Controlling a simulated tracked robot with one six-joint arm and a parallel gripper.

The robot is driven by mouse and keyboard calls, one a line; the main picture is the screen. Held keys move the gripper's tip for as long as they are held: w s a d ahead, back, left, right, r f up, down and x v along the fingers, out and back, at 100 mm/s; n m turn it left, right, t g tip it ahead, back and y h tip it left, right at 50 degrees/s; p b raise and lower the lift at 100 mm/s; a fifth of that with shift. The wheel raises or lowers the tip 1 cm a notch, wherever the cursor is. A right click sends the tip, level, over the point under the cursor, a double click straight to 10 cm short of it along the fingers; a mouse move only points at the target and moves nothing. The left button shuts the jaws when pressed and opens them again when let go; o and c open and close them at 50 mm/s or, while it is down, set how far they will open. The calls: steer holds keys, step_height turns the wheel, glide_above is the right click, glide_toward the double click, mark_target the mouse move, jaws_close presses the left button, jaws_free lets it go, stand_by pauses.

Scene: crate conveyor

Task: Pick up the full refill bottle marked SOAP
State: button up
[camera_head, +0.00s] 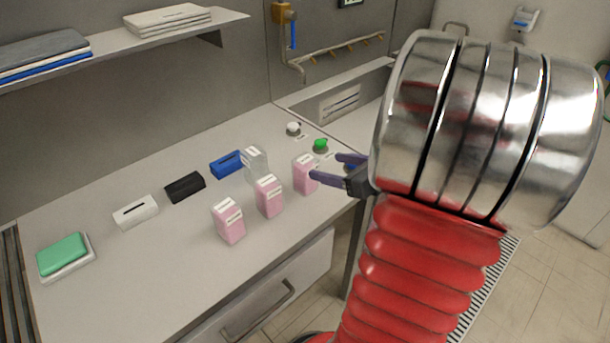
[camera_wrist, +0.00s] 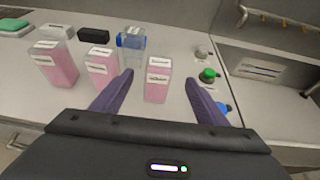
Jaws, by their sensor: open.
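Several bottles stand upright on the counter. Three hold pink liquid: a left one (camera_head: 228,220), a middle one (camera_head: 269,196) and a right one (camera_head: 304,174). A clear bottle (camera_head: 254,163) without pink stands behind them. Each has a white label, too small to read. My gripper (camera_head: 326,166) is open beside the right pink bottle. In the wrist view, my gripper's fingers (camera_wrist: 158,80) point forward, with the right pink bottle (camera_wrist: 157,82) showing between them and the middle one (camera_wrist: 101,70) left of the left finger. I cannot tell whether the fingers touch any bottle.
Black (camera_head: 185,187), white (camera_head: 135,212) and blue (camera_head: 227,163) blocks stand behind the bottles. A green sponge-like item (camera_head: 63,254) lies at left. Green (camera_head: 321,146) and white (camera_head: 293,129) knobs sit at the counter's right end. A shelf (camera_head: 120,45) hangs above.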

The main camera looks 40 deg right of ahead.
mark_target(310, 162)
steer(key=shift+x, duration=2.55)
steer(key=shift+x, duration=2.55)
steer(key=shift+c, duration=0.2)
steer(key=shift+r, duration=0.1)
jaws_close()
